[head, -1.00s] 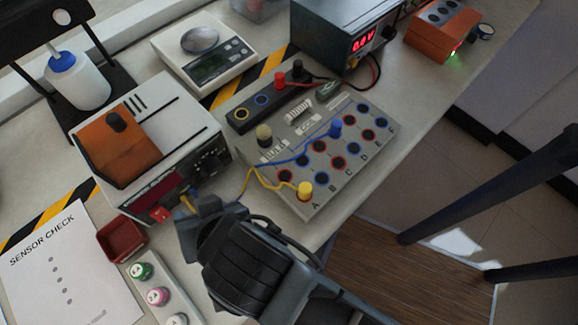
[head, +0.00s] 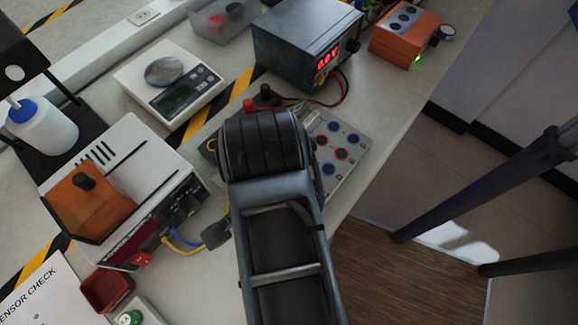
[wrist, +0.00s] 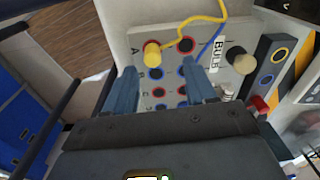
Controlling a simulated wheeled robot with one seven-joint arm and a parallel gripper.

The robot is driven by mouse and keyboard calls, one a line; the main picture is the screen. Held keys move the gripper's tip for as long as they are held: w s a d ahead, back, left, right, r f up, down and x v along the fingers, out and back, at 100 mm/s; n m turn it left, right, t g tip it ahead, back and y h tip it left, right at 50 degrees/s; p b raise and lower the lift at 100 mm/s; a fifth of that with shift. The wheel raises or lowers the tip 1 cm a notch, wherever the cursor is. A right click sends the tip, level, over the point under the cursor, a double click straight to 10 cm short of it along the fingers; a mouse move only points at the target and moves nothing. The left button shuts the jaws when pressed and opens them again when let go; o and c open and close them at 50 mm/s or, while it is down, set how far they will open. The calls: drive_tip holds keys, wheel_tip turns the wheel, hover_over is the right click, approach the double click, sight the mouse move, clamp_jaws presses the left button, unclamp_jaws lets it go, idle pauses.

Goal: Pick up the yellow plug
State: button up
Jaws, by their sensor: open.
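The yellow plug (wrist: 152,54) stands in a socket by row A of the grey socket board (head: 345,175), with a yellow wire (wrist: 203,20) running from its side. My gripper (wrist: 158,68) is open and empty over the board in the wrist view. The plug shows between and just beyond the fingertips, nearer the left finger; I cannot tell the height gap. In the head view my arm hides the plug, the fingers and much of the board.
A power supply (head: 305,45) stands behind the board, a scale (head: 170,80) at the back left, and an orange-topped instrument (head: 120,190) on the left. The table edge is at right.

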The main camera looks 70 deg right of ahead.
drive_tip(key=shift+s+d+r+m+y, duration=0.1)
drive_tip(key=shift+s+r+m+y, duration=0.2)
drive_tip(key=shift+m, duration=0.1)
drive_tip(key=shift+s+d+f, duration=0.15)
drive_tip(key=shift+f, duration=1.8)
drive_tip(key=shift+s+d+f, duration=0.1)
drive_tip(key=shift+s+f, duration=0.05)
drive_tip(key=shift+f, duration=1.75)
drive_tip(key=shift+c, duration=0.4)
clamp_jaws()
